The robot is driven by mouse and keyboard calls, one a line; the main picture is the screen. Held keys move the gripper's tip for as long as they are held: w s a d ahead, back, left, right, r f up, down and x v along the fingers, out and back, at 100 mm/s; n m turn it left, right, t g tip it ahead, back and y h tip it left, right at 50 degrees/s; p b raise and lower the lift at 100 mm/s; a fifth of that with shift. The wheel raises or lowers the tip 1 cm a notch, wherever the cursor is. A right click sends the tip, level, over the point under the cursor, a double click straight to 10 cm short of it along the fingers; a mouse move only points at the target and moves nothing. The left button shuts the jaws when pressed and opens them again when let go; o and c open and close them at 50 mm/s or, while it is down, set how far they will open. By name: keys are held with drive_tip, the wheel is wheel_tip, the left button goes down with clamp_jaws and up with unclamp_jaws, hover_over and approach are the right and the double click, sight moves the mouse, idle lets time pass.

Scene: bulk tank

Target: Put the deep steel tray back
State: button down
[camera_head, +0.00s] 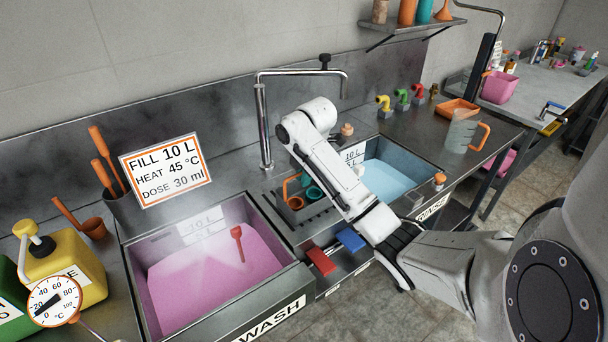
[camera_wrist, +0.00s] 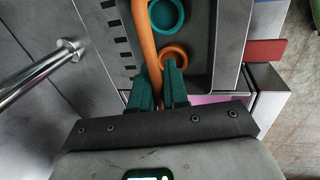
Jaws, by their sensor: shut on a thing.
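A deep steel tray (camera_head: 317,217) sits on the counter strip between the two sinks, with an orange ring-shaped cup and a teal one in it. In the wrist view, the tray (camera_wrist: 228,45) shows its grey wall at the right, with the teal cup (camera_wrist: 166,16) and the orange cup (camera_wrist: 173,57) inside. An orange bar (camera_wrist: 146,42) runs along the tray's left part. My gripper (camera_wrist: 158,88) has its teal fingers closed around the near end of this bar. Where the bar joins is hidden. In the head view, my arm hides part of the gripper area.
The wash sink (camera_head: 137,285) holds pink liquid at the left; the rinse sink (camera_head: 428,157) holds blue at the right. A tall faucet (camera_head: 262,125) stands behind. Red (camera_head: 321,261) and blue (camera_head: 350,240) tabs stick out in front. A clear jug (camera_head: 461,133) stands far right.

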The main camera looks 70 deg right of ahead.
drive_tip(key=c, duration=1.1)
unclamp_jaws()
